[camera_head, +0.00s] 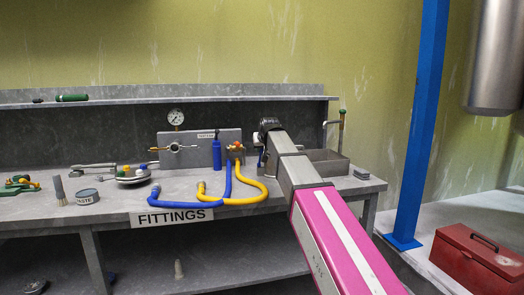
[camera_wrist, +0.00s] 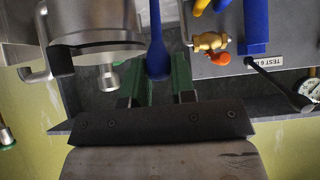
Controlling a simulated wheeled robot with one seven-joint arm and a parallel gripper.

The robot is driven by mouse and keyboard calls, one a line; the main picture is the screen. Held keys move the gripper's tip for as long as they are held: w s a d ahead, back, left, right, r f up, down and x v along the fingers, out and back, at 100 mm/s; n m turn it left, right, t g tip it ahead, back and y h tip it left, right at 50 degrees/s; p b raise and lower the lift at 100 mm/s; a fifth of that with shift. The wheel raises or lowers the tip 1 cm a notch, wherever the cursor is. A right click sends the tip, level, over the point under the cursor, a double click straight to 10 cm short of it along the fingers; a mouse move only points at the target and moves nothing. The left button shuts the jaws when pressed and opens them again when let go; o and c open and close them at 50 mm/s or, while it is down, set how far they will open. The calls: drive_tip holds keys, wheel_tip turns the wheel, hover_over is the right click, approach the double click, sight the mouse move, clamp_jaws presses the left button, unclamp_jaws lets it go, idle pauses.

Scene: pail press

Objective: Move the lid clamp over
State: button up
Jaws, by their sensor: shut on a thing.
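My gripper (camera_wrist: 158,70) is shut on a blue rounded handle (camera_wrist: 156,35) that stands between its green fingers in the wrist view. I take this handle for part of the lid clamp, but I cannot tell surely. A grey metal body with a bent bar (camera_wrist: 95,28) and a small silver knob (camera_wrist: 108,77) lie left of it; I cannot tell whether they join the handle. In the head view the fingers are hidden behind my wrist, and a bit of blue (camera_head: 260,160) shows just left of my arm.
A brass valve (camera_wrist: 208,42) shows close right of the fingers. A blue post (camera_head: 418,130) stands right.

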drive_tip(key=shift+w, duration=0.1)
drive_tip(key=shift+w+a+r, duration=0.25)
drive_tip(key=shift+w+r, duration=0.05)
drive_tip(key=shift+w, duration=0.35)
drive_tip(key=shift+w+a+r, duration=0.2)
drive_tip(key=shift+w+r, duration=0.05)
drive_tip(key=shift+w, duration=0.55)
drive_tip(key=shift+w, duration=0.15)
drive_tip(key=shift+w+a+r, duration=0.1)
drive_tip(key=shift+w+a, duration=0.1)
drive_tip(key=shift+w, duration=0.4)
drive_tip(key=shift+w+a, duration=0.2)
drive_tip(key=shift+w, duration=0.4)
